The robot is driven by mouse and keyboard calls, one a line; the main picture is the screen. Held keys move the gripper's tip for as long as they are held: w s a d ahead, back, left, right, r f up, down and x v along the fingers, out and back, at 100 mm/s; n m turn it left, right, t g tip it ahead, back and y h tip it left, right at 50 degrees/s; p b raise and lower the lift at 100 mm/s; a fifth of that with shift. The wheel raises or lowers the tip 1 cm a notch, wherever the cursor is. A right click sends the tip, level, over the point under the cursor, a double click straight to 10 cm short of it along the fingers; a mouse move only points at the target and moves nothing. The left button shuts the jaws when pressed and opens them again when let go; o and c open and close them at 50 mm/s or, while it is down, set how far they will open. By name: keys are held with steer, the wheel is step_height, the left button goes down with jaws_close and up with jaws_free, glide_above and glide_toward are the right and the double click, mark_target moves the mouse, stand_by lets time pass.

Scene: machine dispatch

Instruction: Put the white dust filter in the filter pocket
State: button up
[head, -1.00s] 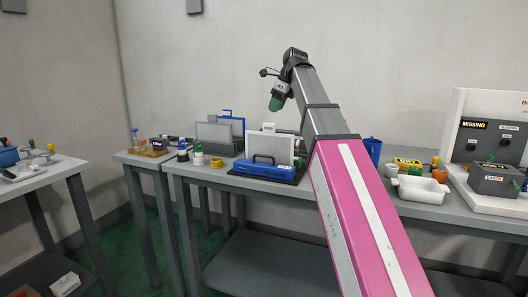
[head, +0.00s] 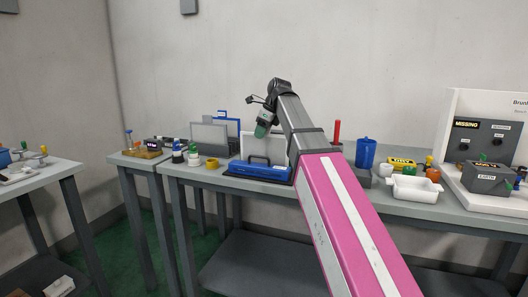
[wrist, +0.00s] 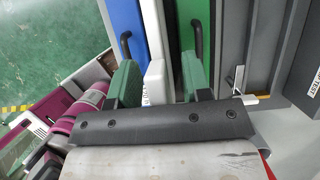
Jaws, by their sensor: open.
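The white dust filter, a flat upright white panel (head: 249,146), stands behind a blue block with a black handle (head: 258,168) on the middle table. My gripper (head: 261,131) is just above and in front of the panel's upper part, hiding some of it. In the wrist view, my green fingers (wrist: 160,85) are open. A white panel edge (wrist: 155,75) lies between them, with a blue panel (wrist: 127,25) beside it. Contact with the fingers is unclear. I cannot tell which part is the filter pocket.
On the right are a blue cup (head: 366,153), a white tray (head: 416,188) and a grey box (head: 487,178) before a board marked MISSING (head: 480,135).

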jaws_close()
step_height(320, 180, up, 10)
steer(key=shift+r, duration=0.1)
stand_by(0.6)
stand_by(0.4)
